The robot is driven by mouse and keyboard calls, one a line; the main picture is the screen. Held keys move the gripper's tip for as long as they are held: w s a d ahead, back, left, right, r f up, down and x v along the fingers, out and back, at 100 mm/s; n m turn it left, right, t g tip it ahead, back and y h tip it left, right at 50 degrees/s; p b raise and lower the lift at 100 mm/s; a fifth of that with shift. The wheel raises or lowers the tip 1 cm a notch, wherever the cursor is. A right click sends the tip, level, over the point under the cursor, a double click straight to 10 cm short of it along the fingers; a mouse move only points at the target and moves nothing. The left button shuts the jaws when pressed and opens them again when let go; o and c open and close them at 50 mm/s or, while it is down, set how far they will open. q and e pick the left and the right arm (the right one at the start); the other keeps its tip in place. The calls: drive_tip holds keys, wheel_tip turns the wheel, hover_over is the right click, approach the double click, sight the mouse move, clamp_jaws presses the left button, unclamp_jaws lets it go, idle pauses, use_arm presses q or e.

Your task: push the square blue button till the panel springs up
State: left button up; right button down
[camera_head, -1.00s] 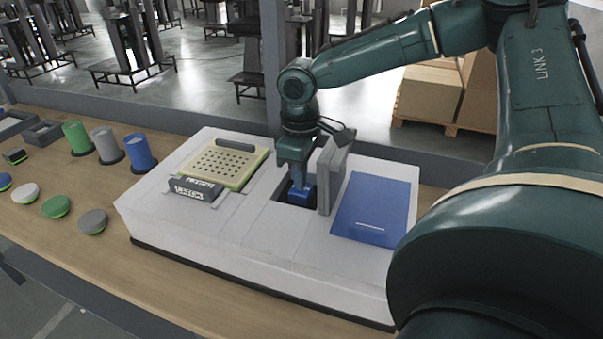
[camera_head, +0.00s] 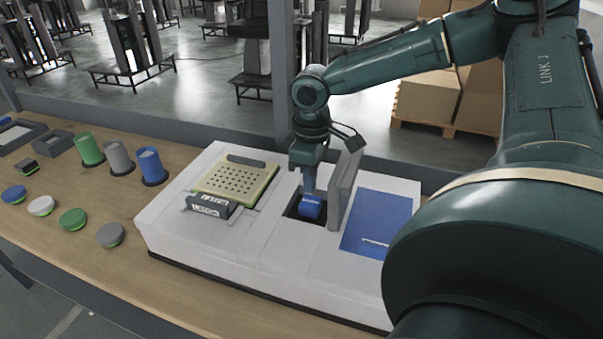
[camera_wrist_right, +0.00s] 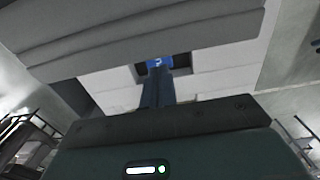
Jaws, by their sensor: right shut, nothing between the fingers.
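The square blue button (camera_head: 310,209) sits in a dark recess in the white console. It also shows in the right wrist view (camera_wrist_right: 157,62), just beyond my fingertips. My right gripper (camera_head: 309,190) is shut and empty and points down at the button. Its fingers partly hide the button, and I cannot tell whether the tips touch it. A grey panel (camera_head: 345,192) stands up, slightly tilted, just right of the recess. A large grey slab close to the camera fills the top of the right wrist view (camera_wrist_right: 130,38). My left gripper is not in view.
The white console (camera_head: 262,247) also carries a perforated yellow-green plate (camera_head: 236,178) at left and a flat blue square (camera_head: 368,220) at right. Cups (camera_head: 119,157) and several round discs (camera_head: 73,219) stand left on the wooden table. My right arm covers the right side.

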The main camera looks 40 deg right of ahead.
sight(310, 202)
wheel_tip(310, 202, up, 10)
drive_tip(key=shift+d+b, duration=0.15)
drive_tip(key=shift+b, duration=0.15)
drive_tip(key=shift+f, duration=0.15)
idle(0.6)
